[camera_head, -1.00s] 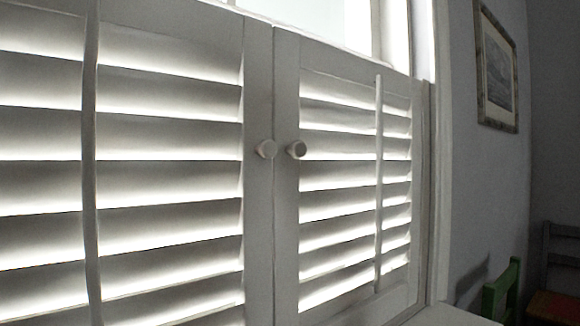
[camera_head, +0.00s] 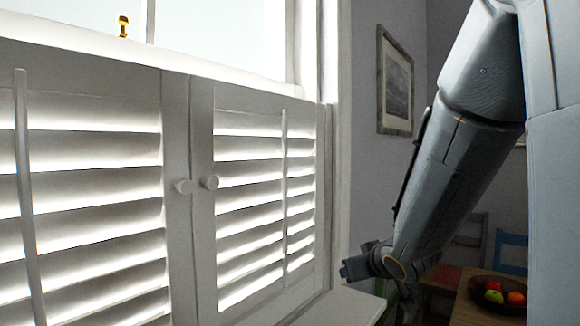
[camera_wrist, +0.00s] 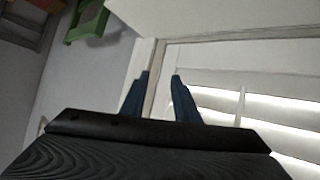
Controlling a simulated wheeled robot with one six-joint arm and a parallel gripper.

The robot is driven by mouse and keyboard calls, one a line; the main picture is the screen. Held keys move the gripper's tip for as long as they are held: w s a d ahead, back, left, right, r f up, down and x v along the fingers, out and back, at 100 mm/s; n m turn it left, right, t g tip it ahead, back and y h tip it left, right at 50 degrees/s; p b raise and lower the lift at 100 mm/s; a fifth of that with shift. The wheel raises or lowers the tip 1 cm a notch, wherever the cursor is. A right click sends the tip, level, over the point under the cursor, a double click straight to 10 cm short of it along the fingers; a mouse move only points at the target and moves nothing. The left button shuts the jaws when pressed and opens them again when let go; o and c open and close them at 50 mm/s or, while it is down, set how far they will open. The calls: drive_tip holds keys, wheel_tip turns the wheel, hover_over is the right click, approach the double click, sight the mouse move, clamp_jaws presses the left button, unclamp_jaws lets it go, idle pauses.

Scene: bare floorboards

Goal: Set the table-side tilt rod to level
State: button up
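The table-side tilt rod (camera_head: 284,190) is a thin white upright bar on the right shutter panel (camera_head: 204,240), nearer the table. The slats there are tilted, with bright light between them. My gripper (camera_head: 352,268) is to the right of this panel, low down and apart from the rod. In the wrist view my gripper's dark fingers (camera_wrist: 161,82) are spread with nothing between them. A pale thin bar, apparently this rod (camera_wrist: 240,106), shows right of the fingers, its lower part hidden. The other tilt rod (camera_head: 27,190) is on the left panel (camera_head: 176,120).
A white sill (camera_head: 345,308) lies below. A wooden table (camera_head: 470,308) with a fruit bowl (camera_head: 478,292) and a blue chair (camera_head: 511,262) are at right. A framed picture (camera_head: 395,85) hangs on the wall.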

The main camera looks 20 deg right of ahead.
drive_tip(key=w+a+r+n+t+y+p, duration=0.2)
drive_tip(key=a+r+n+t+y+p, duration=0.15)
drive_tip(key=r, duration=0.75)
drive_tip(key=n+y+p, duration=0.3)
drive_tip(key=n+y, duration=0.1)
drive_tip(key=y, duration=0.4)
approach(287, 185)
drive_tip(key=w, duration=0.1)
drive_tip(key=shift+m+g, duration=0.25)
drive_tip(key=shift+g, duration=0.1)
drive_tip(key=x, duration=0.2)
drive_tip(key=p+x, duration=0.1)
drive_tip(key=x, duration=0.4)
drive_tip(key=shift+w+a+r, duration=0.15)
drive_tip(key=shift+a+r, duration=0.15)
drive_tip(key=shift+a, duration=0.05)
